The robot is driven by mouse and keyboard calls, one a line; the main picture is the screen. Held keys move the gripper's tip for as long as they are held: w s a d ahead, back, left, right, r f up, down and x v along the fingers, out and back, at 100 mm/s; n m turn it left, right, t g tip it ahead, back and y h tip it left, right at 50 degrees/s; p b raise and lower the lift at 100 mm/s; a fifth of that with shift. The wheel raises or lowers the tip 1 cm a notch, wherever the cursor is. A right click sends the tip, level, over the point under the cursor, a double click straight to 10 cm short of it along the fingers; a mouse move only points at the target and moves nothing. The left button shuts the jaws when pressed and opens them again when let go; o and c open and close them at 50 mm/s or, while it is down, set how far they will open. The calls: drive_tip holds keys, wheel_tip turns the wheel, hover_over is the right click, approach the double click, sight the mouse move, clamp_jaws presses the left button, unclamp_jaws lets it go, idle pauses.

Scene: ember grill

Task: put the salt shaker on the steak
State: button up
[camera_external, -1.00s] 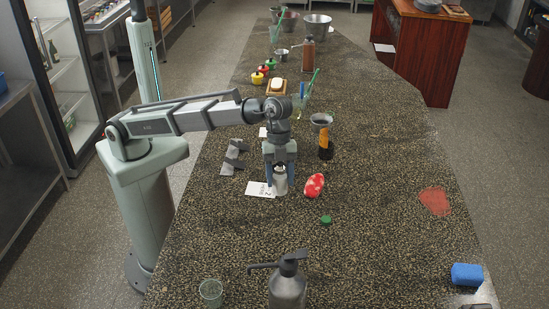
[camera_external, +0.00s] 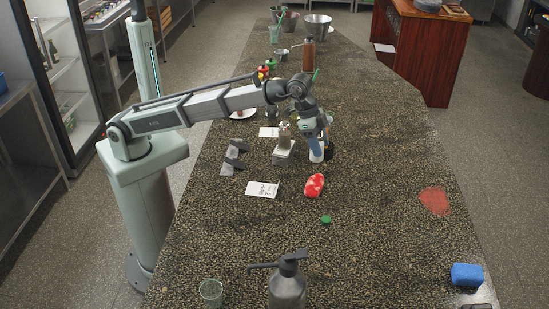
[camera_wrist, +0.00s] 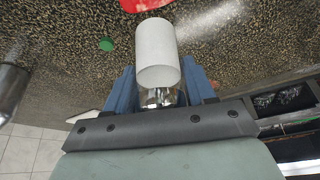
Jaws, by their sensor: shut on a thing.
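My gripper (camera_external: 316,149) is shut on the salt shaker, a white cylinder with a shiny metallic end. The shaker (camera_wrist: 157,55) fills the middle of the wrist view, its metallic end between the blue fingers (camera_wrist: 157,97). In the external view the shaker's white body (camera_external: 316,156) shows below the fingers and looks tilted. The red and white steak (camera_external: 314,185) lies on the counter, lower in the picture than the shaker and apart from it. Part of the red steak (camera_wrist: 148,4) shows at the wrist view's top edge.
A card (camera_external: 263,189), grey brackets (camera_external: 234,157) and a green cap (camera_external: 326,219) lie nearby.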

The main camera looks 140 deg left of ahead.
drive_tip(key=shift+w+n, duration=0.1)
drive_tip(key=shift+n, duration=0.6)
drive_tip(key=shift+f+n+y, duration=0.2)
drive_tip(key=shift+n+y, duration=0.1)
hover_over(316, 183)
drive_tip(key=shift+f, duration=4.8)
drive_tip(key=o, duration=1.2)
drive_tip(key=shift+g, duration=0.3)
drive_tip(key=v, duration=1.2)
drive_tip(key=shift+a, duration=0.1)
